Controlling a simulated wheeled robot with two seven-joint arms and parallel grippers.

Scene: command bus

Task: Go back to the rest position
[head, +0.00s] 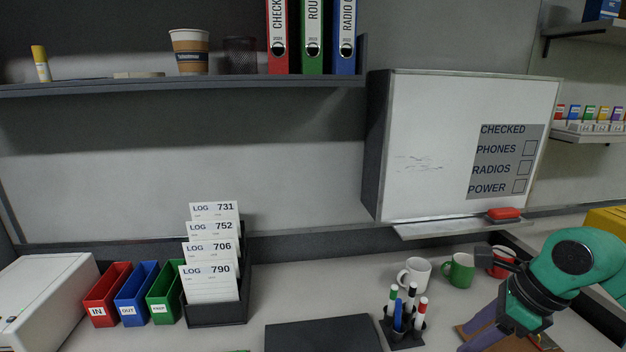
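My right arm (575,258), teal with dark joints, comes in from the right edge above the desk. My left arm and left gripper are not in the head view.
Close to the arm are a white mug (414,273), a green mug (459,270), and a pen holder (404,334) with several markers. A whiteboard (430,130) with a tray stands behind. Log cards (210,284) and coloured bins (108,298) stand left.

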